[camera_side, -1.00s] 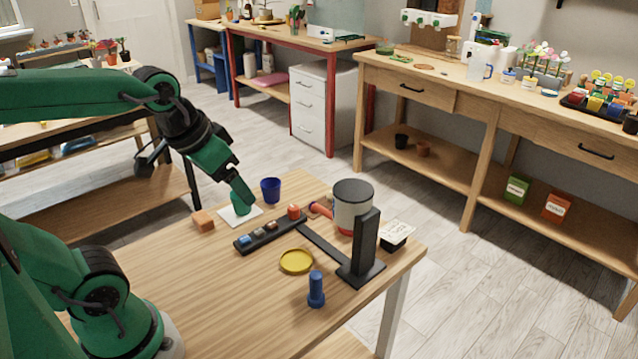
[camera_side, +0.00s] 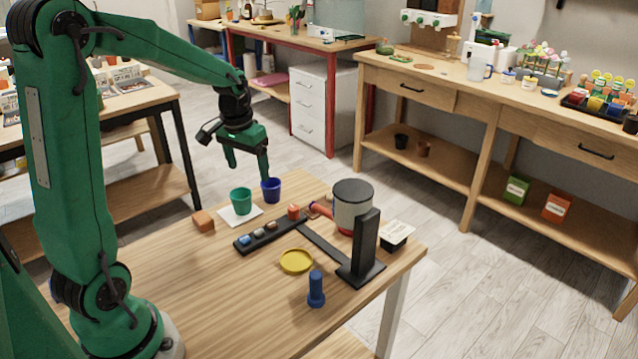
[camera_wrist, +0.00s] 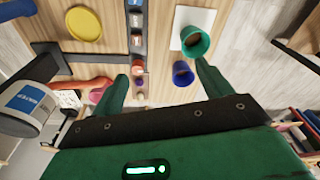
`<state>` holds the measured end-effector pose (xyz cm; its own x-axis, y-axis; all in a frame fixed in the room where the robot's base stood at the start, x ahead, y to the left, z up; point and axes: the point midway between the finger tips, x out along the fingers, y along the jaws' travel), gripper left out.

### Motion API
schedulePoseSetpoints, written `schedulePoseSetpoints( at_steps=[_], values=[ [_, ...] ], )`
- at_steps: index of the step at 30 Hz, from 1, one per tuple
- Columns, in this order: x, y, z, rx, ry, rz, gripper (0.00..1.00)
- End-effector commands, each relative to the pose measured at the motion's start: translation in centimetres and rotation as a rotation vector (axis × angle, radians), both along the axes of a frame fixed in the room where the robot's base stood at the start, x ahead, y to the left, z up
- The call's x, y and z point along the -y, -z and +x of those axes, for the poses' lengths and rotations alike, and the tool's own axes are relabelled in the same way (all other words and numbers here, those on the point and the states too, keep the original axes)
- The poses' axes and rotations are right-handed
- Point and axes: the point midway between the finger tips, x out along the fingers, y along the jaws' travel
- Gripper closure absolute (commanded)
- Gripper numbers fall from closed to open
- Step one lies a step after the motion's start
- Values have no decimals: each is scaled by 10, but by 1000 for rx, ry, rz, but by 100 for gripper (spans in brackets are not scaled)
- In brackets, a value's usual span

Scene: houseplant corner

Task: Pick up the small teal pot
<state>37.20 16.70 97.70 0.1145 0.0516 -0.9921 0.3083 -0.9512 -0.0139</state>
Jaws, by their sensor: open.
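The small teal pot (camera_side: 240,201) stands upright on a white square sheet (camera_side: 256,213) at the far left part of the table. A dark blue pot (camera_side: 271,190) stands just right of it. My gripper (camera_side: 248,172) is open and empty above these two pots. In the wrist view the teal pot (camera_wrist: 194,41) shows dark contents inside, and the blue pot (camera_wrist: 183,74) lies between my open fingers (camera_wrist: 160,88), nearer the right one. The teal pot is beyond the fingertips there.
An orange block (camera_side: 203,221) lies left of the sheet. The table's front left is clear.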

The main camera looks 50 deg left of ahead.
Motion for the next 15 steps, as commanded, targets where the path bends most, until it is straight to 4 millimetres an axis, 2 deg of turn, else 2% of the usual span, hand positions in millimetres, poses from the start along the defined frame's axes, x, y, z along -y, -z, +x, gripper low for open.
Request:
schedulePoseSetpoints(
  at_steps=[3, 9, 15],
  values=[
    [-24, 23, 7, -38, -35, -17, 22],
    [-59, 57, 12, -85, -80, -41, 22],
    [-76, 77, 13, -109, -104, -56, 22]
  ],
)
